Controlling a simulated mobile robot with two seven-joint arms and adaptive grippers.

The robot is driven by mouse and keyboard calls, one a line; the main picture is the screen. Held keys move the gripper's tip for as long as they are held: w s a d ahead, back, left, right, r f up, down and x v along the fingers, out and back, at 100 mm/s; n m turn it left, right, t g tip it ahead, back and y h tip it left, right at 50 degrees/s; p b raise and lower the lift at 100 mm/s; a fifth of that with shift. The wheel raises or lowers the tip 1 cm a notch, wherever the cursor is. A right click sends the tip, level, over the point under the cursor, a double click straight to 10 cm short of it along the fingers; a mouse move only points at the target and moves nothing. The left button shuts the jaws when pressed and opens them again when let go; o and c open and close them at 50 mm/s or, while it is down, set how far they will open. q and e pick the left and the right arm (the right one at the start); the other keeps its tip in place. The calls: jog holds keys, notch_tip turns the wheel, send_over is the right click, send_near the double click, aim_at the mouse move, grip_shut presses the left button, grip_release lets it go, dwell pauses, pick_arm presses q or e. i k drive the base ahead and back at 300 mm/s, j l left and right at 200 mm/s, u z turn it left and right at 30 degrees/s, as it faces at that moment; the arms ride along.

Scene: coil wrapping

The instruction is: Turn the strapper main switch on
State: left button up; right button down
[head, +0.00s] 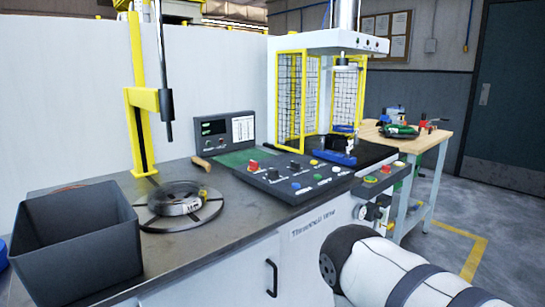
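The strapper control panel (296,179) lies sloped on the bench, with a red knob (253,166), several black knobs and coloured buttons. A small box (382,178) with a green and a red button is at the bench's right end. Below it, small dark and pale fittings (374,212) sit on the cabinet's side. Which control is the main switch is too small to tell, as is its position. My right arm (385,270) comes in at the lower right, its dark rounded joint in front of the cabinet. No fingers show on it. My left gripper is out of view.
A coil (180,203) lies on a round plate beside a grey bin (75,240). A yellow post (139,95) and a yellow mesh guard (291,95) rise from the bench. A wooden table (425,140) is at right; floor beyond is clear.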

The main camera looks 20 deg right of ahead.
aim_at(254, 165)
jog(key=l, duration=1.5)
jog(key=i+u, duration=0.05)
jog(key=i, duration=0.05)
